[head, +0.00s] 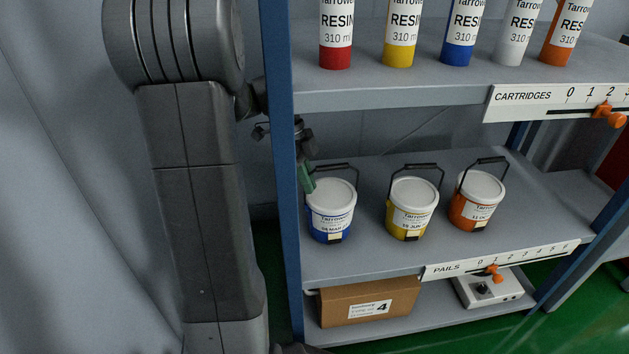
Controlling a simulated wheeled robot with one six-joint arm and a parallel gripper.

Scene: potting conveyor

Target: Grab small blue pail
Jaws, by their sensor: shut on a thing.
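The small blue pail (331,224) stands upright at the left end of the middle shelf. It has a white lid, a white label and a dark wire handle raised above the lid. My gripper (309,182) reaches in from behind the blue shelf post, with a green finger at the pail's upper left edge. It is shut on the blue pail; the post and the pail hide part of it, and the exact contact point is unclear. The pail appears to rest on the shelf.
A yellow pail (411,222) and an orange pail (473,212) stand to the right on the same shelf (385,262). The blue post (283,170) is close on the left. Resin cartridges (400,50) stand above. A cardboard box (335,304) and white device (493,290) sit below.

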